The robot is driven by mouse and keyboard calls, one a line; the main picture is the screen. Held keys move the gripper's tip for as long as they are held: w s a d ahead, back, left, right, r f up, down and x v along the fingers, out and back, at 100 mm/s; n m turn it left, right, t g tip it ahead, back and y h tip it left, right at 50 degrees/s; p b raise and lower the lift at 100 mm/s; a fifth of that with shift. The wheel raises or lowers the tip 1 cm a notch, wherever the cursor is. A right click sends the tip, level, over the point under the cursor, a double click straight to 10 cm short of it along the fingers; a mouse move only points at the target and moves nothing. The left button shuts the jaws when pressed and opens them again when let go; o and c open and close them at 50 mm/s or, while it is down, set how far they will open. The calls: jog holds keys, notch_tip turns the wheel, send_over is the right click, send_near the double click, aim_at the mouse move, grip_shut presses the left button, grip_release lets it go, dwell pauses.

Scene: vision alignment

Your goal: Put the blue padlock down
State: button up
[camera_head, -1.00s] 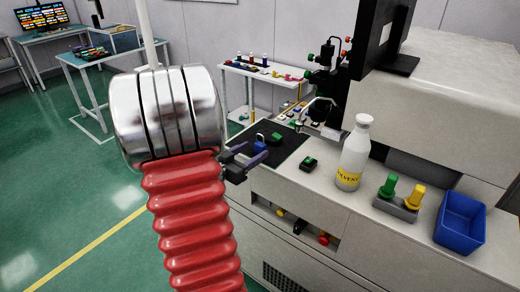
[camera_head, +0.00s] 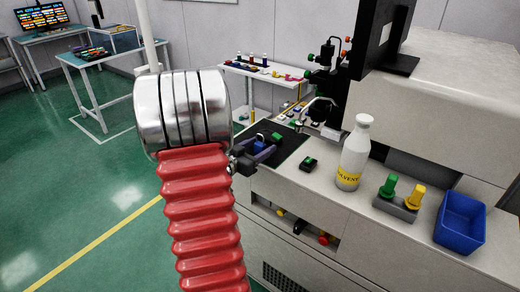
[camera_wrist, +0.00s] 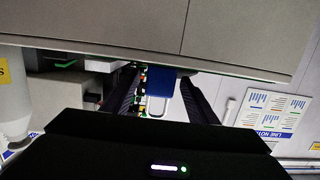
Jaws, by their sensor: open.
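The blue padlock (camera_wrist: 161,80) shows in the wrist view between the two dark fingers of my gripper (camera_wrist: 160,76), with its pale shackle toward the camera. A gap shows beside it, and the jaws are open. In the head view my gripper (camera_head: 264,150) is at the dark mat (camera_head: 293,148) on the machine's counter. The blue padlock (camera_head: 262,138) is a small blue shape by the fingers there, partly hidden by them. I cannot tell whether it touches the mat.
A green-topped block (camera_head: 277,137) and a dark green-topped block (camera_head: 309,163) are close by. A solvent bottle (camera_head: 353,155), a stand with green and yellow knobs (camera_head: 397,207) and a blue bin (camera_head: 461,221) stand to the right. A microscope-like device (camera_head: 325,95) rises behind the mat.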

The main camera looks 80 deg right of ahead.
jog(key=shift+c, duration=0.7)
jog(key=c, duration=1.1)
jog(key=shift+c, duration=0.2)
jog(key=shift+r, duration=5.05)
